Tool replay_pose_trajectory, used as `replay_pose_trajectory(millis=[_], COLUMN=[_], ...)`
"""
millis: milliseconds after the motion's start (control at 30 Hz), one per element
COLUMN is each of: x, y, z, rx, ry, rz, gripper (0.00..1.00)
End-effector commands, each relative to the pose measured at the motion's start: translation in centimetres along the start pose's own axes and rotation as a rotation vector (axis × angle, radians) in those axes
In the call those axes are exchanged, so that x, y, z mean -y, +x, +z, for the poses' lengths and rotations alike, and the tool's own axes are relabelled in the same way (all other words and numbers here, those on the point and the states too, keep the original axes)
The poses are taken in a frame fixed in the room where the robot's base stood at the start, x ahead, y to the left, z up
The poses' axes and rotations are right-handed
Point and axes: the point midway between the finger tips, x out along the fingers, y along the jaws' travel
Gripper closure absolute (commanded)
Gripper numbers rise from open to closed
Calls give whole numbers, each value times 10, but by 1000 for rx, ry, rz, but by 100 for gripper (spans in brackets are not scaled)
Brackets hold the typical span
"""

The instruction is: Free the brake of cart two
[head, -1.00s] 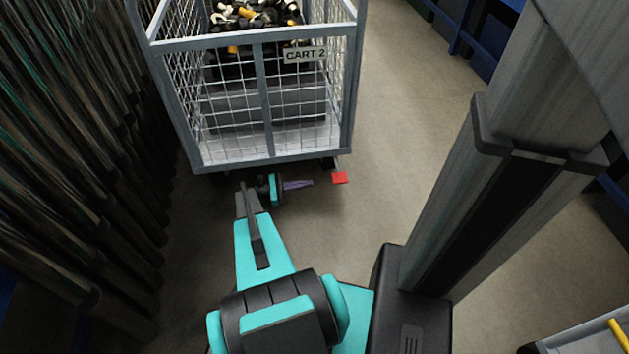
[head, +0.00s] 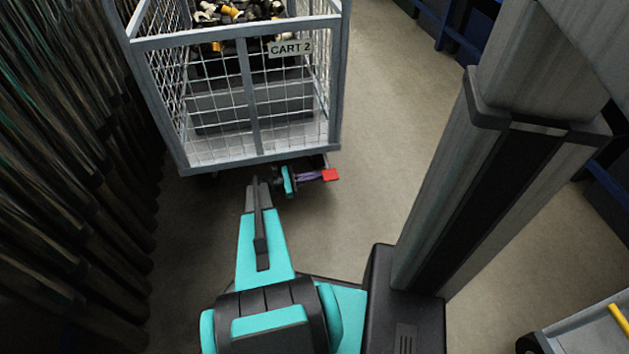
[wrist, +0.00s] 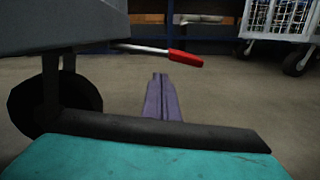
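In the wrist view the red pedal (wrist: 186,57) sits on a thin metal rod running from the left. My gripper (head: 319,175) is low in front of the cart, its purple fingers pointing right at the pedal. In the wrist view my gripper (wrist: 159,76) has its fingers together, with nothing seen between them. The pedal appears just past the fingertips; I cannot tell if they touch.
A dark cart wheel (wrist: 60,100) is close on the left in the wrist view. Dark upright tubes (head: 75,150) line the left side. Blue racking (head: 450,30) stands at the back right. The floor right of the cart is clear. Another wire cart (wrist: 280,20) shows far off.

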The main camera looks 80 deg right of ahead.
Motion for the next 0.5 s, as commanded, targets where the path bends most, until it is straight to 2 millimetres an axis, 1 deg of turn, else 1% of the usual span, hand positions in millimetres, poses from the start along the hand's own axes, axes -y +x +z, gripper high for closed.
replay_pose_trajectory(millis=[200, 500], x=[1, 0], y=[3, 5], z=[14, 19], rx=[0, 0], ry=[0, -1], rz=[0, 0], gripper=[100, 100])
